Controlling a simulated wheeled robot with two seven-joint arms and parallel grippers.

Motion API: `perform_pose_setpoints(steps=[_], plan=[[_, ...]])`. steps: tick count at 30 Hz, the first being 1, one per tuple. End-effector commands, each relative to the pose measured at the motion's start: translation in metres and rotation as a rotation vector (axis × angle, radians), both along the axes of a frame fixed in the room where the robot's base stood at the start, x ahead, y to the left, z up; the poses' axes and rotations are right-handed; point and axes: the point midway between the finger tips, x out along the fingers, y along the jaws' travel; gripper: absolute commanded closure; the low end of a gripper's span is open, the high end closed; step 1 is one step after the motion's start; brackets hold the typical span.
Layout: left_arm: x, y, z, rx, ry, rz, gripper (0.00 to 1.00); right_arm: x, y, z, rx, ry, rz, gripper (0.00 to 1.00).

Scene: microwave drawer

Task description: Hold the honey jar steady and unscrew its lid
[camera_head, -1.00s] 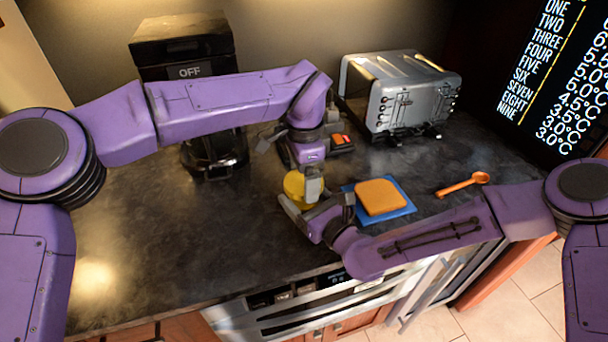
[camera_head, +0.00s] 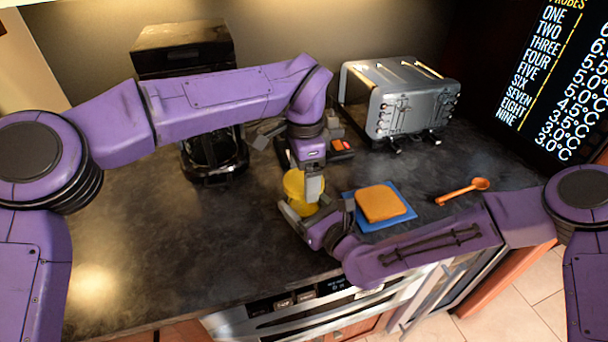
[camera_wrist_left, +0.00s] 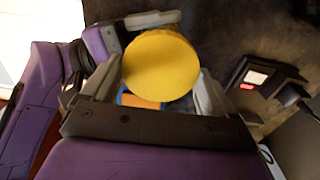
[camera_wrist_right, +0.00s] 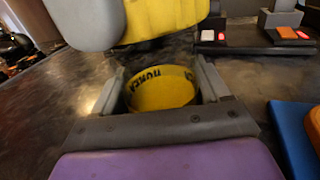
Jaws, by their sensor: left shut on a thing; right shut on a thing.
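The honey jar's round yellow lid (camera_head: 294,183) is in my left gripper (camera_head: 302,178), above the counter's middle. The left wrist view shows the lid's flat top (camera_wrist_left: 161,66) between the two fingers. My right gripper (camera_head: 310,210) is shut around the yellow jar (camera_wrist_right: 160,90) from the front. Dark lettering runs along the jar's upper edge in the right wrist view. There the lid (camera_wrist_right: 165,18) is above the jar, with a dark gap between them. In the head view the jar is mostly hidden by the lid and fingers.
An orange sponge-like block (camera_head: 380,201) on a blue board (camera_head: 400,219) lies just right of my right gripper. An orange spoon (camera_head: 462,191) lies farther right. A toaster (camera_head: 400,95) and a coffee maker (camera_head: 212,150) stand behind. The counter's left (camera_head: 160,240) is clear.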

Motion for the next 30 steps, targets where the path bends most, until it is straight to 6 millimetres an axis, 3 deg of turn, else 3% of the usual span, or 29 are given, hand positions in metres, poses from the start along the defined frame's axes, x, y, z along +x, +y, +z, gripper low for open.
perform_pose_setpoints(steps=[3, 10, 17, 18, 20, 30], plan=[[0.000, 0.000, 0.004, 0.000, -0.002, 0.000, 0.49, -0.001, 0.000, -0.003, -0.004, 0.006, 0.001, 1.00], [0.000, 0.000, 0.036, 0.001, -0.002, 0.000, 0.49, -0.001, 0.000, -0.003, -0.004, 0.006, 0.001, 1.00], [0.000, 0.000, 0.040, 0.000, -0.001, 0.000, 0.49, -0.001, 0.000, -0.003, -0.004, 0.005, 0.001, 1.00], [0.000, 0.000, 0.040, 0.000, 0.000, 0.000, 0.49, -0.001, 0.000, -0.003, -0.004, 0.005, 0.001, 0.19], [0.000, 0.000, 0.040, 0.000, 0.000, 0.000, 0.49, -0.001, 0.000, -0.003, -0.004, 0.005, 0.001, 0.00], [0.000, 0.000, 0.032, 0.000, 0.000, 0.000, 0.49, -0.010, -0.009, -0.004, 0.000, 0.003, -0.002, 0.00]])
